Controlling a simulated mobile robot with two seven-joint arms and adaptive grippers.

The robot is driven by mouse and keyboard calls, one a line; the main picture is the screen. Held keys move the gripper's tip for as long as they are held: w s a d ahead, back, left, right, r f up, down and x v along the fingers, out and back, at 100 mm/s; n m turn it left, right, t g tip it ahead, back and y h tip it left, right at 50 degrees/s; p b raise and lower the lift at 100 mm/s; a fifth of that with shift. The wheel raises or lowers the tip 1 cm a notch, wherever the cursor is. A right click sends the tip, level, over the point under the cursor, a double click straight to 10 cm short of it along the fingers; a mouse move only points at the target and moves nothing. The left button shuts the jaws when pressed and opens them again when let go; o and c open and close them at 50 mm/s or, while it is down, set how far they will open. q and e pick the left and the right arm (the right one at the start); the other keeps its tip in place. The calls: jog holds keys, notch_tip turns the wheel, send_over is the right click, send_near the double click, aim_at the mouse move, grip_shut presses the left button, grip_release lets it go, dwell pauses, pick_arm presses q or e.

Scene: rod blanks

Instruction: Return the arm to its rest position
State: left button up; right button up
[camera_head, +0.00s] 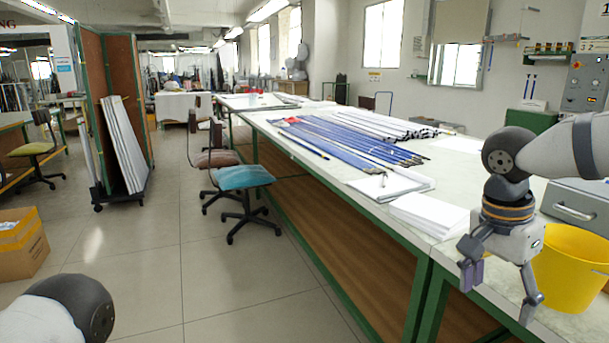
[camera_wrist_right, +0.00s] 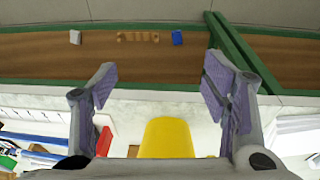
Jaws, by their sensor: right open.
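My right gripper (camera_head: 500,290) hangs from the arm that comes in from the right, with its fingers pointing down at the near edge of the long table (camera_head: 410,232). Its fingers are apart, and nothing is between them. In the right wrist view the two fingers of the gripper (camera_wrist_right: 160,88) are spread wide, with the brown lower shelf (camera_wrist_right: 60,60) and the white table edge behind them. In the head view only a rounded part of my left arm shows at bottom left; its gripper is out of the picture.
A yellow bucket (camera_head: 570,268) stands right beside my right gripper; it also shows in the right wrist view (camera_wrist_right: 167,138). Blue rods (camera_head: 345,138) and white paper stacks (camera_head: 428,212) lie on the table. A blue stool (camera_head: 245,178) stands left of it. The floor (camera_head: 150,255) in front is clear.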

jog(key=d+f+n+t+h, duration=0.1)
jog(key=d+f+n+h, duration=0.3)
jog(key=f, duration=0.9)
jog(key=s+a+f+n+t, duration=0.2)
jog(key=s+f+n+t, duration=0.15)
jog(key=s+f, duration=0.6)
jog(key=s+a+f+n+g+y, duration=0.2)
jog(key=s, duration=0.7)
jog(key=s+a+f+n+g+y, duration=0.1)
jog(key=s+a+f+g+y, duration=0.1)
jog(key=s, duration=0.7)
jog(key=s+a+f+n+g+y, duration=0.2)
jog(key=s+a+f+g, duration=0.1)
jog(key=s, duration=0.6)
jog(key=shift+s+a+f+n+p, duration=0.15)
jog(key=shift+a+f+n+p, duration=0.2)
jog(key=shift+a, duration=0.3)
